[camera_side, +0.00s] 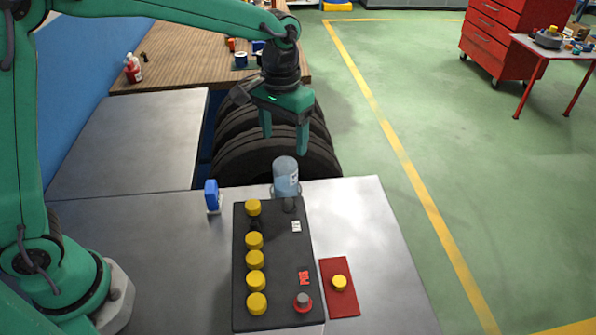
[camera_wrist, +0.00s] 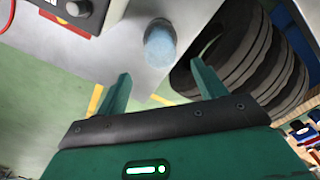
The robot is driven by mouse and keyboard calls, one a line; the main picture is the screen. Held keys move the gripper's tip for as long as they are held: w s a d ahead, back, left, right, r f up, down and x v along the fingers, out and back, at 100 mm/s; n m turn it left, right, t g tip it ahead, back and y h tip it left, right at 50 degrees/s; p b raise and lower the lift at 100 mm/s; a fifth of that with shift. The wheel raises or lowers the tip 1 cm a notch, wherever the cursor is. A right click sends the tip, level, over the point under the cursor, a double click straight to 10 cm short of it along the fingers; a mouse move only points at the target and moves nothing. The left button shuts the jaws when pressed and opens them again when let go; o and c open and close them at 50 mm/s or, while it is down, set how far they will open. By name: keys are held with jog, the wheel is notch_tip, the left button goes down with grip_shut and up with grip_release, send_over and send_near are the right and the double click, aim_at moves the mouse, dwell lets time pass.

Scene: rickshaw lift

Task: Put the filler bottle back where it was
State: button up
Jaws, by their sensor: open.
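The filler bottle (camera_side: 286,177) is a translucent pale-blue bottle with a white label. It stands upright at the far end of the black board (camera_side: 268,285), where a thin ring-like holder shows around its lower part. It also shows in the wrist view (camera_wrist: 159,45), beyond my fingertips and roughly between their lines. My gripper (camera_side: 284,143) is open and empty, pointing down just above the bottle in the side view. In the wrist view both fingers of my gripper (camera_wrist: 163,76) are spread, with nothing between them. I cannot tell whether the bottle is fully seated.
Yellow knobs (camera_side: 254,259) line the board's left side. A red plate (camera_side: 339,288) with a yellow button lies to its right. A small blue item (camera_side: 212,196) stands left of the board. Large black tires (camera_side: 275,160) are behind the metal table (camera_side: 140,240), whose left part is clear.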

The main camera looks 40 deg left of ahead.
jog(key=shift+r, duration=0.55)
jog(key=shift+s+a, duration=0.1)
jog(key=shift+s+a+r, duration=0.1)
jog(key=shift+r, duration=0.1)
jog(key=s+a+r+t, duration=0.2)
jog(key=s+a, duration=0.4)
jog(key=s, duration=0.4)
jog(key=s+a+r+t, duration=0.2)
jog(key=s+a, duration=0.4)
jog(key=s, duration=0.4)
jog(key=shift+s+a+r+t, duration=0.3)
jog(key=shift+a+t, duration=0.05)
jog(key=shift+t, duration=0.35)
